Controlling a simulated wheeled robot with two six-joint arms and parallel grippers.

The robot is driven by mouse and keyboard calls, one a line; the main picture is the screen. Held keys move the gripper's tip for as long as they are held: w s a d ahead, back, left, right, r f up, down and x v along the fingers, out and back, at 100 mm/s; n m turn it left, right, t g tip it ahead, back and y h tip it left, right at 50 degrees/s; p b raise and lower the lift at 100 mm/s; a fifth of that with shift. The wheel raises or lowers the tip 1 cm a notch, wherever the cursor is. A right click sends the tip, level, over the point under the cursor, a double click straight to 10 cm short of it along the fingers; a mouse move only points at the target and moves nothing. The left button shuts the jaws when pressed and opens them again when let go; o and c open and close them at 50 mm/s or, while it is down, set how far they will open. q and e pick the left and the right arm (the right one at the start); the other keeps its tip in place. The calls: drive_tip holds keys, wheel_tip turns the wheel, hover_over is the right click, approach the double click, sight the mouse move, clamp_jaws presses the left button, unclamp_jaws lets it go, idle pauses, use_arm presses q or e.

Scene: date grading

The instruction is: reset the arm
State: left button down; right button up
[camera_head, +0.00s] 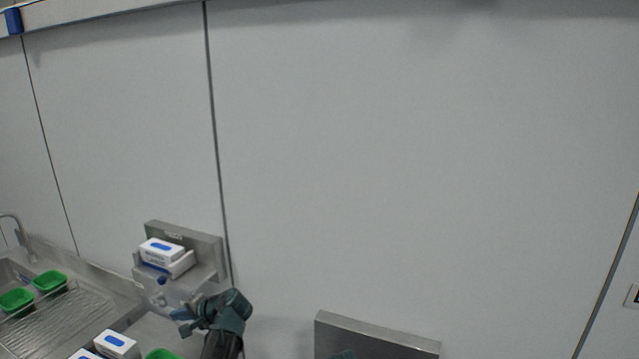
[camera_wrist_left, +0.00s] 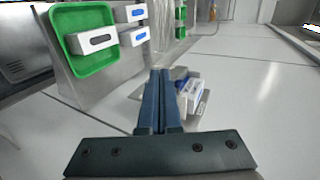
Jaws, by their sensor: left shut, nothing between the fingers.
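My left gripper (camera_head: 180,314) is low in the head view, in front of a steel wall shelf. In the left wrist view its two blue fingers (camera_wrist_left: 159,78) lie together, shut, with nothing between them. White boxes with blue marks (camera_head: 162,251) sit on the wall shelf (camera_head: 210,245), just behind and above the gripper. They appear apart from the fingers. A small dark teal part, likely of my right arm, shows at the bottom edge of the head view. My right gripper is not in view.
Green trays (camera_head: 50,281) sit by a sink with a faucet (camera_head: 20,232) at the left. More white boxes (camera_head: 117,343) and a green tray (camera_head: 162,354) lie at the bottom. A steel panel (camera_head: 375,335) stands at bottom centre. The upper wall area is clear.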

use_arm(q)
drive_tip(key=s+d+f+g+h+b, duration=0.1)
drive_tip(key=s+d+f+h+b, duration=0.2)
drive_tip(key=d+f, duration=0.35)
drive_tip(key=s+d+f+n+h+b, duration=0.1)
drive_tip(key=s+d+f+b, duration=0.35)
drive_tip(key=f, duration=0.25)
drive_tip(key=s+d+f+g+h+b, duration=0.1)
drive_tip(key=s+d+f+b, duration=0.25)
drive_tip(key=d+f, duration=0.3)
drive_tip(key=s+d+f+g+h+b, duration=0.3)
drive_tip(key=s+d+f+h+b, duration=0.2)
drive_tip(key=s+d+f+b, duration=0.3)
drive_tip(key=s+d+f, duration=0.3)
drive_tip(key=s+d, duration=0.2)
drive_tip(key=shift+d+f, duration=0.25)
drive_tip(key=shift+f, duration=0.1)
drive_tip(key=shift+w, duration=0.1)
